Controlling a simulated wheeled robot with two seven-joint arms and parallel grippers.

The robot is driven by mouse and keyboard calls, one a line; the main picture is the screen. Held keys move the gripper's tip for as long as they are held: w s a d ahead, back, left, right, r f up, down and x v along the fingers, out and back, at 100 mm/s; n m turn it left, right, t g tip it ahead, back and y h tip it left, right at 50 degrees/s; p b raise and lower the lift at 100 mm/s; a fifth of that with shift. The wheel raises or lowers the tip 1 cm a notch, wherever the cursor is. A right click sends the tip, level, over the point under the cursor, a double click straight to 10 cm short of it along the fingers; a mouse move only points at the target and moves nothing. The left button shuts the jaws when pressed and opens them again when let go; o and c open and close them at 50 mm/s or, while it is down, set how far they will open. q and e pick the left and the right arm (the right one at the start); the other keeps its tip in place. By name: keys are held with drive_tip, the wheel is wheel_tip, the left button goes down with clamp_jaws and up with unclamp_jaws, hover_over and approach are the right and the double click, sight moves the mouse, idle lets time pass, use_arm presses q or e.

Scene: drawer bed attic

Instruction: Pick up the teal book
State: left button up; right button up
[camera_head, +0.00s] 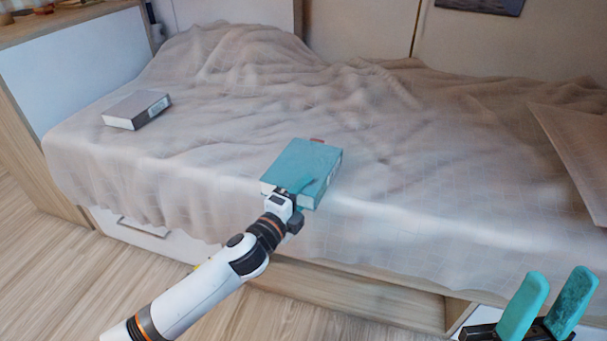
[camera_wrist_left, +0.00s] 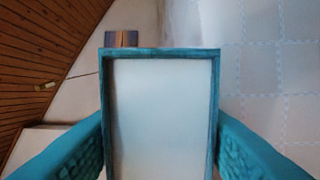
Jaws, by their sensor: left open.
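The teal book (camera_head: 302,164) lies on the bed near its front edge, its pale page edge (camera_wrist_left: 160,110) filling the middle of the left wrist view inside a teal cover border. My left gripper (camera_head: 300,190) is at the book's near edge. In the left wrist view its two teal fingers stand open, one on each side of the book. Whether they touch the covers, I cannot tell. My right gripper (camera_head: 546,305) is at the lower right of the head view, empty, its teal fingers apart.
A dark grey book (camera_head: 136,110) lies on the bed at the left. The rumpled beige bedspread (camera_head: 420,140) covers the bed. A light panel or cushion (camera_head: 580,150) is at the right. A drawer front (camera_head: 140,236) is below the bed, above the wooden floor (camera_head: 60,285).

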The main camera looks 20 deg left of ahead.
use_arm(q)
drive_tip(key=shift+w+d, duration=0.1)
drive_tip(key=shift+w, duration=0.25)
drive_tip(key=shift+c, duration=0.4)
drive_tip(key=c, duration=0.9)
drive_tip(key=shift+r, duration=0.15)
